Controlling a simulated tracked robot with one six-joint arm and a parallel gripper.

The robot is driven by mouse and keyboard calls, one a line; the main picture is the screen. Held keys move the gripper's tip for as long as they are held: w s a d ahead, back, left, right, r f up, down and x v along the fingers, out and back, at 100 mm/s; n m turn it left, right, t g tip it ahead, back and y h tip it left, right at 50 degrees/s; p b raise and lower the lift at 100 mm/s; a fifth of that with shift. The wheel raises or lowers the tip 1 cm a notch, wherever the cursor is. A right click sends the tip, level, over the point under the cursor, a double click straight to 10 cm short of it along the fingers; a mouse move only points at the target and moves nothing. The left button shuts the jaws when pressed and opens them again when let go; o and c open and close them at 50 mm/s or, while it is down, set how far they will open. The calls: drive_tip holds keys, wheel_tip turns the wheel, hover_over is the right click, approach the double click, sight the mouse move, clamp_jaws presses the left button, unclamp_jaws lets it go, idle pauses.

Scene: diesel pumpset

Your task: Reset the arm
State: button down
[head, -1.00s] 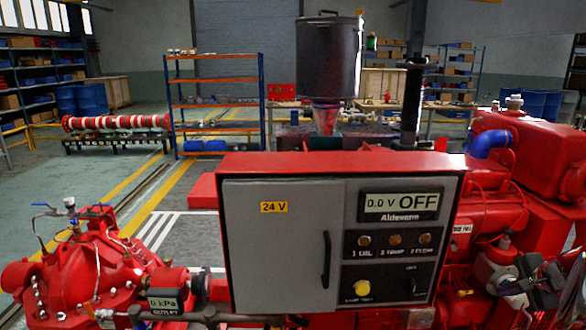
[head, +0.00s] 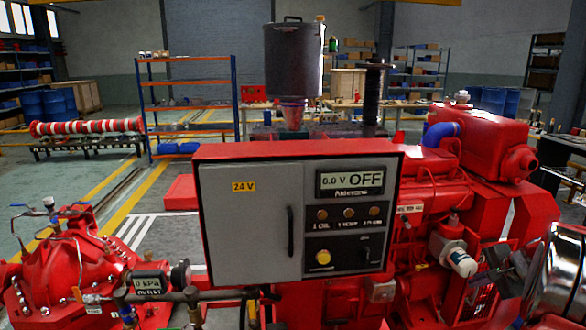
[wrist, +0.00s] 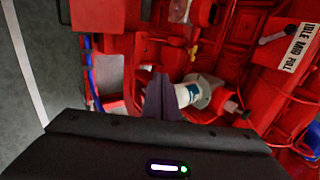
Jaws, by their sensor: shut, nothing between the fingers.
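My gripper (wrist: 160,88) shows in the wrist view as two dark fingers pressed together, shut and empty. Beyond the fingertips are the red engine (wrist: 130,75) and a white cylindrical filter (wrist: 188,94) just to their right; I cannot tell the gap to it. In the head view my arm shows at the lower right edge, with dark parts beside the engine's right side. The white filter also shows there (head: 462,262), left of my arm. The rest of my arm is out of frame.
The red control box (head: 300,150) with a grey door and an OFF display stands in front of the engine. A red pump (head: 75,265) with a 0 kPa gauge is at lower left. Open floor (head: 100,185) lies behind it. A shelf rack (head: 187,105) stands further back.

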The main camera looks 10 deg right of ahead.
drive_tip(key=s+a+f+n+g+y, duration=0.1)
drive_tip(key=s+a+f+n+g, duration=0.2)
drive_tip(key=s+a, duration=0.35)
drive_tip(key=s+a+r+n, duration=0.4)
drive_tip(key=s+a+n, duration=0.1)
drive_tip(key=a, duration=0.9)
drive_tip(key=s+a+r+n, duration=0.5)
drive_tip(key=a, duration=1)
drive_tip(key=s+a+r+n+t, duration=0.1)
drive_tip(key=s+a+r+n, duration=0.4)
drive_tip(key=a, duration=1)
drive_tip(key=shift+s+r+n, duration=0.15)
drive_tip(key=shift+s+n, duration=0.25)
drive_tip(key=shift+n, duration=0.2)
